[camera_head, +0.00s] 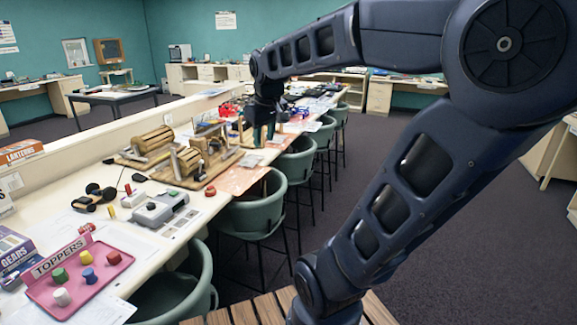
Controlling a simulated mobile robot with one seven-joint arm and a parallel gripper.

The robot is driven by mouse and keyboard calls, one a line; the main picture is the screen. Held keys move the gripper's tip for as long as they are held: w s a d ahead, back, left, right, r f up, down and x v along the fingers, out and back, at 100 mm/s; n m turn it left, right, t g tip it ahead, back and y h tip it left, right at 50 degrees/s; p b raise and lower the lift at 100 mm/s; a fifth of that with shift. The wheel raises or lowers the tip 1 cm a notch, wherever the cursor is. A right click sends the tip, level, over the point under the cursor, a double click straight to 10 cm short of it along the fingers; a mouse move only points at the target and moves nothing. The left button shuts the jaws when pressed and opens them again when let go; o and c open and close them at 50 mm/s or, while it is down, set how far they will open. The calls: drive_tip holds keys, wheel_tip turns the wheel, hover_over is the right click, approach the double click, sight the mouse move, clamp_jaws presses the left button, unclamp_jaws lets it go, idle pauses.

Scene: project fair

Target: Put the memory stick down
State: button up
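My gripper (264,136) points down over the long cream table (150,238), beyond the wooden roller models. It is small and dark here, and I cannot tell whether its fingers are apart or shut on something. I cannot make out a memory stick anywhere in the head view. If it is between the fingers, it is too small or hidden to see.
A pink TOPPERS tray (88,297) with coloured pegs lies at the near end. A grey device (160,209) and wooden roller models (188,165) stand farther along. Green chairs (259,212) line the table's right side. Several small items crowd the table beyond the gripper.

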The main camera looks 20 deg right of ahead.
drive_tip(key=s+d+f+m, duration=0.3)
drive_tip(key=s+f, duration=0.3)
drive_tip(key=s, duration=0.3)
drive_tip(key=shift+s+d+m+t, duration=0.25)
drive_tip(key=shift+s+m+t, duration=0.15)
drive_tip(key=shift+m, duration=0.3)
drive_tip(key=shift+o, duration=0.5)
drive_tip(key=shift+w+r, duration=0.1)
